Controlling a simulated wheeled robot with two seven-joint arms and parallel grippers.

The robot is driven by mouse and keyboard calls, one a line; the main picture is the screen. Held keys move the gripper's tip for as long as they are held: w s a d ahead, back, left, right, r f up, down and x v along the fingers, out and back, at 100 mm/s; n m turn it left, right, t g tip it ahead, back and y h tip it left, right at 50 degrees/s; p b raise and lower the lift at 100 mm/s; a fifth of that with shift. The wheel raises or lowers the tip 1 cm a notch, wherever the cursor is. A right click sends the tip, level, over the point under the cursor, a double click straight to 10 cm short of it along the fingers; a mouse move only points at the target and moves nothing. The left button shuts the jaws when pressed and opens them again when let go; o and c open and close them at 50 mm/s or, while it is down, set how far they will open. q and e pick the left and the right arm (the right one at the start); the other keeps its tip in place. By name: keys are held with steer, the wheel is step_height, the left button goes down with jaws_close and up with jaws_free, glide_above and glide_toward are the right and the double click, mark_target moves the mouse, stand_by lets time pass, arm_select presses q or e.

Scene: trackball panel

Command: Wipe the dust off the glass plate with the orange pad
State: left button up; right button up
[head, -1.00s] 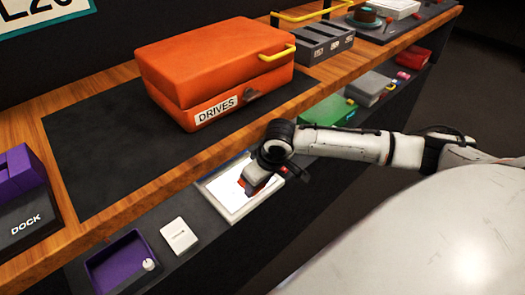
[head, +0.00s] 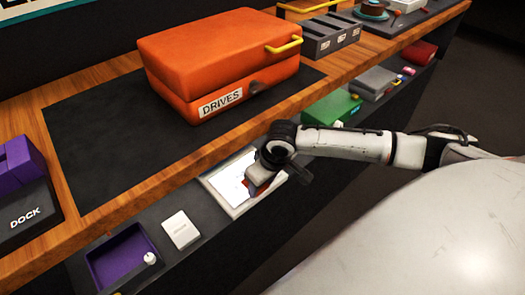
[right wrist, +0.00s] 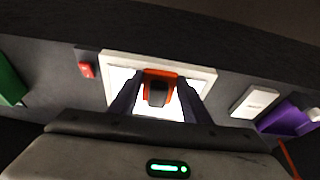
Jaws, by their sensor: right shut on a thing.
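The glass plate (head: 228,180) is a bright white lit panel in a pale frame on the lower shelf; it also shows in the right wrist view (right wrist: 204,77). My right gripper (head: 259,182) is over the right part of the plate. It is shut on the orange pad (right wrist: 160,74), which has a dark grip between the fingers. The pad is over the plate; whether it touches the glass is hard to tell. In the head view the gripper mostly hides the pad. Dust cannot be made out on the bright glass. My left gripper is not in view.
A white switch plate (head: 181,230) and a purple tray (head: 122,258) with a white knob lie left of the plate. A green box (head: 332,107) stands to its right. The wooden upper shelf with an orange DRIVES case (head: 220,62) overhangs behind.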

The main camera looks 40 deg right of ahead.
steer(key=shift+w+d, duration=0.25)
steer(key=shift+f, duration=0.3)
steer(key=shift+a+f, duration=0.1)
steer(key=shift+f, duration=0.35)
steer(key=shift+f, duration=0.15)
steer(key=shift+w, duration=0.1)
